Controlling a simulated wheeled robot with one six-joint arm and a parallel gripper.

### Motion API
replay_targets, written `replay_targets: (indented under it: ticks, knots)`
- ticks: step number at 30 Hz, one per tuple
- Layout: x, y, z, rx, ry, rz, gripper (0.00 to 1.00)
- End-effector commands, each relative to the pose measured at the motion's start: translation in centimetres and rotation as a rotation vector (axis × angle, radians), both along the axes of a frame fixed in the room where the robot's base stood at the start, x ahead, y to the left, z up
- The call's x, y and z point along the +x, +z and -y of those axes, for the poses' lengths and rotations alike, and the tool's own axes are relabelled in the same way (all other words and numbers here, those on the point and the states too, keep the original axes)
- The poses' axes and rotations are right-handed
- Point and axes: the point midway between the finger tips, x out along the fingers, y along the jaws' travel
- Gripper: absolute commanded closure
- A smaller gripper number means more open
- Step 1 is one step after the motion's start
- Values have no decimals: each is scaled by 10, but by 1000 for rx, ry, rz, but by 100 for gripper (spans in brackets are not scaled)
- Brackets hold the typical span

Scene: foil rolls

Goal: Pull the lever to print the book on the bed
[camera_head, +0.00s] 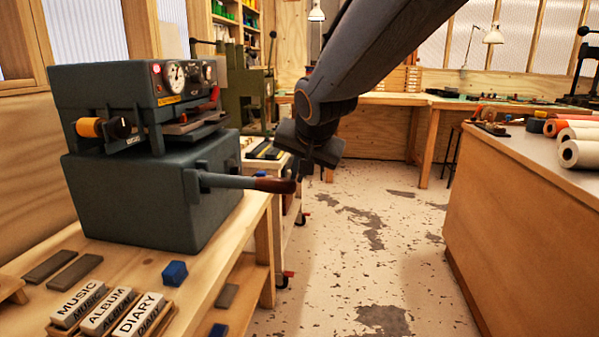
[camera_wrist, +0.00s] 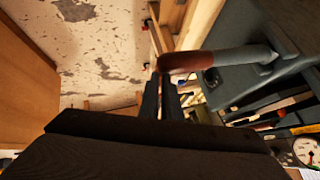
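The lever (camera_head: 232,182) sticks out to the right from the front of a dark grey press (camera_head: 135,190), a grey rod with a brown handle. My gripper (camera_head: 302,180) hangs at the free end of the brown handle. In the wrist view the handle (camera_wrist: 187,61) lies across just past the tips of my two dark fingers (camera_wrist: 162,82). I cannot tell whether they touch it, and their opening is unclear. The press bed (camera_head: 190,124) is partly visible under the upper housing; I cannot make out a book on it.
A counter with rolls (camera_head: 578,153) is at right. The floor (camera_head: 365,235) between is clear.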

Motion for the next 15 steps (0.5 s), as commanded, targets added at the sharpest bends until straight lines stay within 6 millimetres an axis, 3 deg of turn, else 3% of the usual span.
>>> replay_targets:
  ticks: [1, 15]
  knots:
    - [-6, -16, 2, -9, -1, -30, 100]
    - [-6, -6, 4, -8, -1, -29, 100]
